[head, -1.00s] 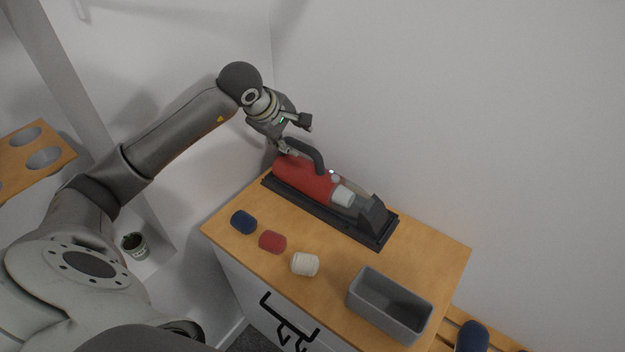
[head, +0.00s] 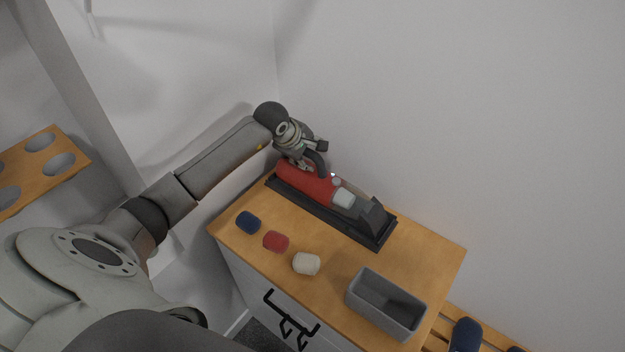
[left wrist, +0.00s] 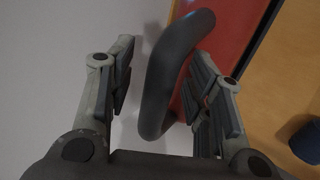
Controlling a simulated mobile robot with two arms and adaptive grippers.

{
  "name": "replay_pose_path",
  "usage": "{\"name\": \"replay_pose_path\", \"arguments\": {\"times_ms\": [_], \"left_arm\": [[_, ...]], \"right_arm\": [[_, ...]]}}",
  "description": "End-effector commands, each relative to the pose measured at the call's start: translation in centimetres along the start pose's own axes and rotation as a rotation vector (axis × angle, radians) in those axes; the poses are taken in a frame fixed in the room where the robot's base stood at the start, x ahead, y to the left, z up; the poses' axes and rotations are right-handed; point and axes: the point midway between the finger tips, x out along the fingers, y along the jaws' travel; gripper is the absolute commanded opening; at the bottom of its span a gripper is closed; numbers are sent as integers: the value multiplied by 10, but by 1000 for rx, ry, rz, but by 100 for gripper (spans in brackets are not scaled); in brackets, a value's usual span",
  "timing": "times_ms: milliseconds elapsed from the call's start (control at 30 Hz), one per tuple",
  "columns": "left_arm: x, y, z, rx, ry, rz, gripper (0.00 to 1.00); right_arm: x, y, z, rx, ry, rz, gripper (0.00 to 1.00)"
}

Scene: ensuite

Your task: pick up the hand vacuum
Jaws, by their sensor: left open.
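The hand vacuum (head: 306,185) has a red body, a dark looped handle and a clear grey nozzle end. It lies in a long dark tray (head: 335,222) on a wooden cabinet top. My left gripper (head: 312,157) is at the handle end of the vacuum. In the left wrist view my left gripper (left wrist: 160,95) is open, with the dark handle (left wrist: 172,75) between its two fingers, closer to the right finger. Whether a finger touches the handle I cannot tell. The red body also shows in the left wrist view (left wrist: 228,35). My right gripper is not in view.
On the wooden top (head: 235,205) lie a blue roll (head: 248,222), a red roll (head: 276,241) and a white roll (head: 306,263). An empty grey bin (head: 385,303) stands at the front right. White walls stand close behind the cabinet. A slatted bench with blue slippers (head: 466,336) is at lower right.

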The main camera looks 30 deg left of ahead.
Motion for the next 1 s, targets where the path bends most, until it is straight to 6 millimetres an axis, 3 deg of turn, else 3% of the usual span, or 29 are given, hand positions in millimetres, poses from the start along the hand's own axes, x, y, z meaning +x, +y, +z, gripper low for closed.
{"name": "replay_pose_path", "arguments": {"times_ms": [100, 467, 1000], "left_arm": [[0, 0, 0, 0, 0, 0, 46], [0, 0, 0, 0, 0, 0, 0], [-2, 3, 0, -1, -1, 7, 0]], "right_arm": [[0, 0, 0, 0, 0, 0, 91], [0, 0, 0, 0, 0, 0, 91], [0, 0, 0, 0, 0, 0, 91]]}}
